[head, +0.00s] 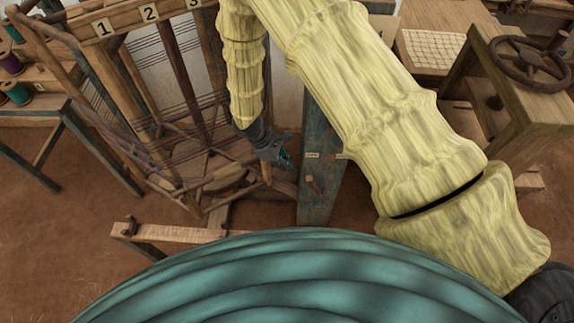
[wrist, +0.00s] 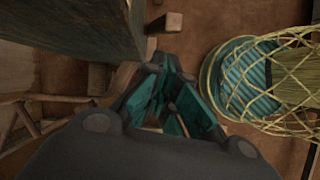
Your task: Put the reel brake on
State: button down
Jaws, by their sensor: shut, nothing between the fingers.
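My gripper (head: 284,158) is shut and empty, pointing right, just left of a blue-green post (head: 322,195) in the head view. A short wooden lever (head: 313,184) sticks out on the post; it may be the reel brake, but I cannot tell. Two small labels (head: 312,155) sit above it, too small to read. In the wrist view, my gripper's teal fingers (wrist: 168,105) are together. The dark post (wrist: 85,28) is at upper left, and a small wooden block (wrist: 166,22) stands out beside it, apart from the fingers.
The loom frame (head: 150,100), with numbered tags 1, 2, 3 and dark threads, stands left of my gripper. A wooden beam (head: 170,235) runs low in front. A stand with a dark handwheel (head: 530,65) is at right. Brown floor (head: 60,220) is clear at left.

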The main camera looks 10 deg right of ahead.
jog(key=p+x, duration=0.2)
jog(key=x, duration=0.6)
jog(key=shift+d+f+p, duration=0.2)
jog(key=shift+p, duration=0.2)
jog(key=shift+s, duration=0.15)
